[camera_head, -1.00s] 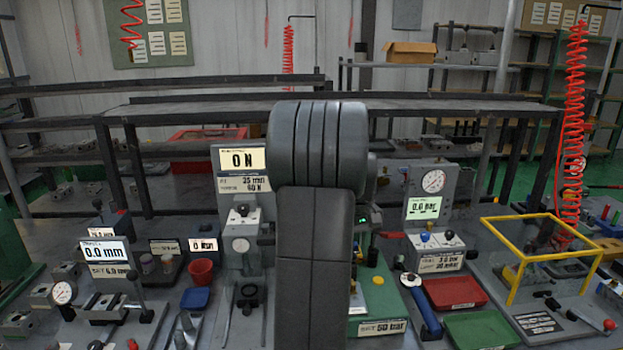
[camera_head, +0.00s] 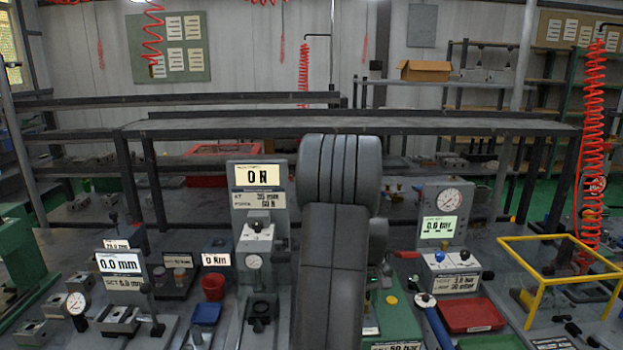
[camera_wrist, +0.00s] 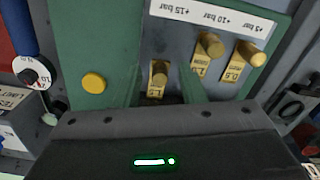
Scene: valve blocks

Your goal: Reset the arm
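My arm's grey link (camera_head: 333,260) stands upright in the middle of the head view and hides my gripper there. In the wrist view my gripper (camera_wrist: 161,70) shows as a dark body with a green light along the bottom edge. Two slanting fingers seem to reach up from it, apart, with a brass block (camera_wrist: 157,78) in the gap beyond; I see no contact with it. Two more brass pieces with knobs, one (camera_wrist: 207,58) and another (camera_wrist: 245,62), sit to the right under a white bar-label strip (camera_wrist: 215,14).
A green panel with a yellow button (camera_wrist: 94,82) lies left of the gripper. In the head view, the 0 N gauge stand (camera_head: 258,190) is left of my arm; a pressure gauge stand (camera_head: 445,215), red tray (camera_head: 470,315) and yellow frame (camera_head: 560,238) are right. Space above the bench is open.

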